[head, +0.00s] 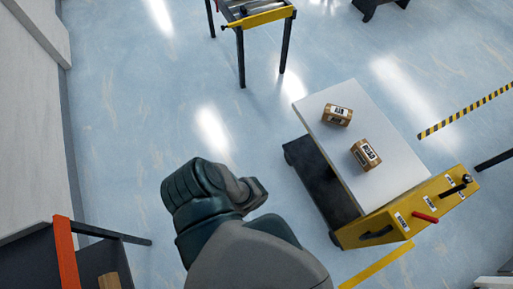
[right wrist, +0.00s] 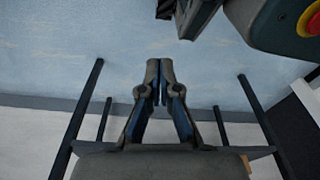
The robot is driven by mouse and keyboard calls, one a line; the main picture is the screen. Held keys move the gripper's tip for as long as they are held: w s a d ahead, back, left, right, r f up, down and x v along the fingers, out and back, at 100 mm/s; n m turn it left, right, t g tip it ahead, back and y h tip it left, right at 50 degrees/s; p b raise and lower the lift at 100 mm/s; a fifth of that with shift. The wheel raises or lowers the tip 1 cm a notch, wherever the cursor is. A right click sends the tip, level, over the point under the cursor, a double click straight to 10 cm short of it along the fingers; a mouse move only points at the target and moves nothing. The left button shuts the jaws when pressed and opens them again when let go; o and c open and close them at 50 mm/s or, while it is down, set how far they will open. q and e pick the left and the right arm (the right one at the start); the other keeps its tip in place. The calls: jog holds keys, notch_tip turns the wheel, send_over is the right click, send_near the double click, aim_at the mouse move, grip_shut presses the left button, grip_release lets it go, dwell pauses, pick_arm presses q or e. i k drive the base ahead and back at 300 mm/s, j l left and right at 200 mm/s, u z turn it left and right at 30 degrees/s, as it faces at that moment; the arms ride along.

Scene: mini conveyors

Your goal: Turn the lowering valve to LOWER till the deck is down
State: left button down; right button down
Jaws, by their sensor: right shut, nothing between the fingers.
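In the head view, a lift cart with a flat pale deck (head: 357,122) stands on the right. The deck is above a dark base (head: 318,180); its exact height is hard to judge. A yellow control panel (head: 405,207) on its near side carries a red handle (head: 425,217), a black lever (head: 376,236) and a black-knobbed lever (head: 466,179). The labels are too small to read, so I cannot tell which is the lowering valve. My right gripper (right wrist: 160,78) is shut and empty in the right wrist view, with no control near its fingertips. My left gripper is not visible.
A yellow-railed conveyor (head: 258,18) stands at the back. An orange-edged unit (head: 66,250) is at lower left.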

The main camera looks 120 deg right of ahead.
aim_at(467, 178)
jog(key=i+j+z, duration=0.1)
jog(key=z, duration=0.35)
jog(key=i+j+z, duration=0.1)
jog(key=z, duration=0.35)
jog(key=j+z, duration=0.2)
jog(key=z, duration=4.4)
jog(key=l+u, duration=0.15)
jog(key=l, duration=0.2)
jog(key=k, duration=0.05)
